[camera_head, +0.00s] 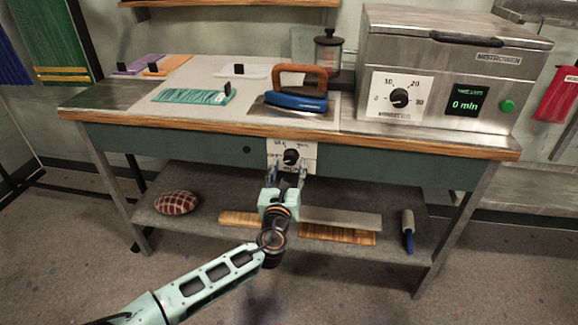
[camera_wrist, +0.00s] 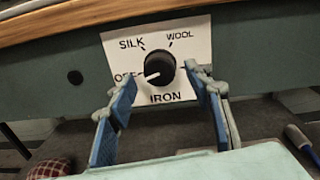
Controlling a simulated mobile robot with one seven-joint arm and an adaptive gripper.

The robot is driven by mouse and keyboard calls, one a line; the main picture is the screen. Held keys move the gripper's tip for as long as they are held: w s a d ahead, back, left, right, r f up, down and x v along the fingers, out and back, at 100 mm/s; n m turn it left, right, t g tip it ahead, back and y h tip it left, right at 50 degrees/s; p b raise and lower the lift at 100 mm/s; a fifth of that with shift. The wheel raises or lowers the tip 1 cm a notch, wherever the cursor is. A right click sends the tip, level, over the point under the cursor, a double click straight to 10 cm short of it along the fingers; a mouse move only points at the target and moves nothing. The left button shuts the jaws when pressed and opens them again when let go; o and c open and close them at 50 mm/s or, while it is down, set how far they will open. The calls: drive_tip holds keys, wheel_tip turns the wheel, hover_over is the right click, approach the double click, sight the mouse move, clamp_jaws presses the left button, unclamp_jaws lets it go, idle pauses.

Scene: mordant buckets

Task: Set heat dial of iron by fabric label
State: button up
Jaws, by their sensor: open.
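The iron's heat dial, a round black knob (camera_head: 291,157), sits on a white panel (camera_head: 306,148) on the table's front. In the wrist view, the knob (camera_wrist: 159,68) has a white mark pointing left toward OFF. SILK and WOOL are printed above it; my right finger covers any label at right. My gripper (camera_head: 288,174) is open; in the wrist view its blue-padded fingers (camera_wrist: 162,88) are on either side of the knob, with no clear contact. The blue iron (camera_head: 297,101) with a wooden handle stands above. A teal cloth (camera_head: 188,95) has a small tag (camera_head: 228,89), unreadable here.
Purple (camera_head: 128,66), orange (camera_head: 166,66) and white (camera_head: 240,71) cloths lie on the table. A steel machine (camera_head: 445,60) with its own dial stands at right. The lower shelf (camera_head: 330,185) holds a checked cushion (camera_head: 177,202) and a blue-handled tool (camera_head: 408,232). The table edge overhangs the dial.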

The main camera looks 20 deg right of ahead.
drive_tip(key=shift+w+d, duration=0.35)
drive_tip(key=shift+w, duration=0.25)
drive_tip(key=shift+c, duration=0.3)
drive_tip(key=c, duration=1.1)
drive_tip(key=shift+m, duration=0.3)
